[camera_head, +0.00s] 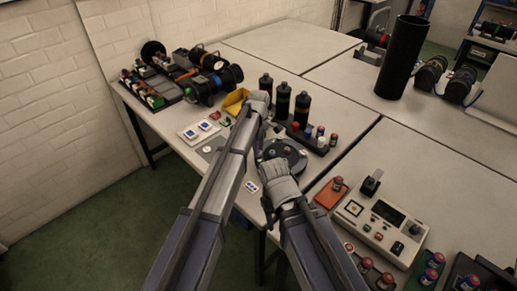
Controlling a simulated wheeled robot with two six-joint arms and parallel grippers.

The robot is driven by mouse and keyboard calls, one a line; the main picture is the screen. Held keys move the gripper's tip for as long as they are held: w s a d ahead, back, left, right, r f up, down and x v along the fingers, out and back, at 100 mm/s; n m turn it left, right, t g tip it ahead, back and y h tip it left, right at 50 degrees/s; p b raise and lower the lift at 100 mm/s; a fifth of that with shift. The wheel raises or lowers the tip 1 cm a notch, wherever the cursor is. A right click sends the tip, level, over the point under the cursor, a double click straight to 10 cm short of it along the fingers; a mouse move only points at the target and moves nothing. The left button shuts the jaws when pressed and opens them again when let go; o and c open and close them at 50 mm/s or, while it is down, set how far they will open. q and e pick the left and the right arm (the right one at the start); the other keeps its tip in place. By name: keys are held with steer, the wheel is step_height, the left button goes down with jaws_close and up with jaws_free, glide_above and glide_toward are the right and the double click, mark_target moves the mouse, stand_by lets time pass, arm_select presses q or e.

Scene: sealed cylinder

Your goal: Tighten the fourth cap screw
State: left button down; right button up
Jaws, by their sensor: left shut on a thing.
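A dark round part (292,151), seemingly the cylinder end, sits near the table's front edge, partly hidden by my arms. Its cap screws are too small to tell apart. My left gripper (262,138) is at the left side of the round part, below my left wrist. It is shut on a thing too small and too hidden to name. My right wrist reaches over the near side of the round part. The fingers of my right gripper (272,160) are hard to make out, and their opening does not show.
Black bottles (283,100) and a rack of small coloured-top items (319,137) stand behind the round part. A yellow bin (235,101) and dark cylindrical units (212,82) are at left. A control box (381,222) is at right. A tall black tube (402,58) stands behind.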

arm_select(q)
steer(key=m, duration=1.1)
steer(key=shift+w, duration=0.1)
steer(key=m, duration=0.3)
steer(key=shift+m, duration=0.3)
steer(key=m, duration=0.3)
steer(key=shift+m, duration=0.3)
steer(key=m, duration=0.3)
steer(key=shift+m, duration=0.4)
steer(key=m, duration=0.5)
steer(key=shift+m, duration=0.7)
steer(key=c, duration=0.6)
jaws_free()
